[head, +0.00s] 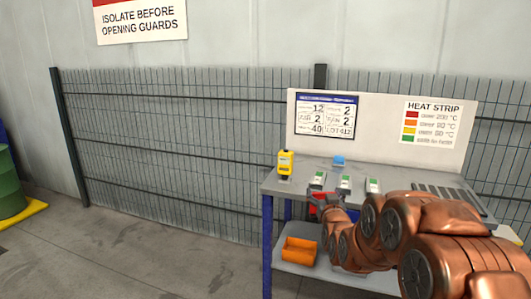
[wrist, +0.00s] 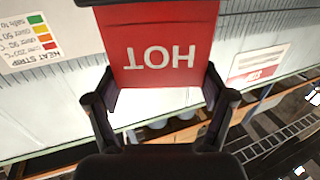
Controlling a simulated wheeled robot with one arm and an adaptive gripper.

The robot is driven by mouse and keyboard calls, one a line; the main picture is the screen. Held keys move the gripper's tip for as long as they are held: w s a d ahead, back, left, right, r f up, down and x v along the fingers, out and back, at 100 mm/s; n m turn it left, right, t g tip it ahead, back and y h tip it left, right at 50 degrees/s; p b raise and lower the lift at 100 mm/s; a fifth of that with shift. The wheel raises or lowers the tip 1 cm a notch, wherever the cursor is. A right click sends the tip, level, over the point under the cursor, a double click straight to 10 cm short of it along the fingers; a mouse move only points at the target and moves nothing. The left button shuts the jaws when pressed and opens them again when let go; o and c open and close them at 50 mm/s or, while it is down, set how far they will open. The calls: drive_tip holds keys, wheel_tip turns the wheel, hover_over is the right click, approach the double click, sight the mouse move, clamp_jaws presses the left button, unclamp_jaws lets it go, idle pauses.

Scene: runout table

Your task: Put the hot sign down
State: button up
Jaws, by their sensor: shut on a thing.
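The hot sign (wrist: 160,40) is a red plate with white HOT lettering, upside down in the wrist view. My gripper (wrist: 160,88) is shut on it, with one dark finger at each side edge. In the head view a small red part of the sign (head: 323,198) shows at the front edge of the grey runout table (head: 283,187). My gripper (head: 331,206) is there too, partly hidden by my copper-coloured arm. I cannot tell whether the sign touches the table.
On the table stand a yellow device (head: 285,163), several small white-and-green units (head: 344,182), a blue item (head: 339,161) and a dark grille (head: 446,199). A backboard carries a heat strip chart (head: 432,124). An orange bin (head: 299,251) sits on the lower shelf.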

wheel_tip(320, 180, up, 12)
drive_tip(key=p, duration=1)
drive_tip(key=shift+f, duration=0.2)
